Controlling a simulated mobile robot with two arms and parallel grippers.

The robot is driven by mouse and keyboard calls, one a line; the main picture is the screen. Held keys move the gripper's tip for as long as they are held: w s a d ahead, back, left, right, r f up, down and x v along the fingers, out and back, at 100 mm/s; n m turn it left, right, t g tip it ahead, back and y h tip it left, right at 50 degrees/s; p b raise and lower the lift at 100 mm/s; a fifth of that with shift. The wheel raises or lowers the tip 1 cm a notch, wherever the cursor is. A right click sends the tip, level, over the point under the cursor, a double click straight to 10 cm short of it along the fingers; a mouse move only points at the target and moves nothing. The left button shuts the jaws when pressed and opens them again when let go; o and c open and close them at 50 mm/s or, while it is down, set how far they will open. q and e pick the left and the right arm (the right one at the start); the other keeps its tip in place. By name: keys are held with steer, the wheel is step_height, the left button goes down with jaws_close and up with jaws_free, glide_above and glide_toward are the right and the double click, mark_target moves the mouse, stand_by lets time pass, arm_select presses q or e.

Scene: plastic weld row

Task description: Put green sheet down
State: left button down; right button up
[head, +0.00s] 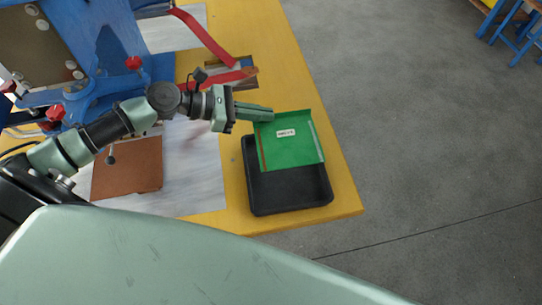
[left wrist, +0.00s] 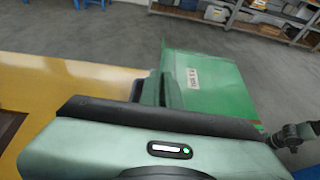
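The green sheet (head: 292,152) carries a small white label and has raised or folded edges. It is above the black tray (head: 290,203), covering the tray's far part; I cannot tell whether it touches the tray. My left gripper (head: 264,113) is shut on the sheet's far left corner. In the left wrist view the green sheet (left wrist: 215,85) extends out from between the fingers (left wrist: 158,90).
The tray stands near the right edge of the yellow table (head: 344,190). A brown sheet (head: 128,168) lies on the pale mat to the left. A blue machine (head: 85,60) and a red strap (head: 205,38) are behind.

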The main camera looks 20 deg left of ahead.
arm_select(q)
step_height(320, 180, down, 11)
steer(key=shift+f+b, duration=0.1)
steer(key=shift+b, duration=0.45)
steer(key=shift+f+b, duration=0.3)
steer(key=shift+f, duration=1.95)
steer(key=shift+f, duration=0.35)
steer(key=c, duration=1.6)
jaws_free()
steer(key=shift+s, duration=0.1)
steer(key=shift+c, duration=0.2)
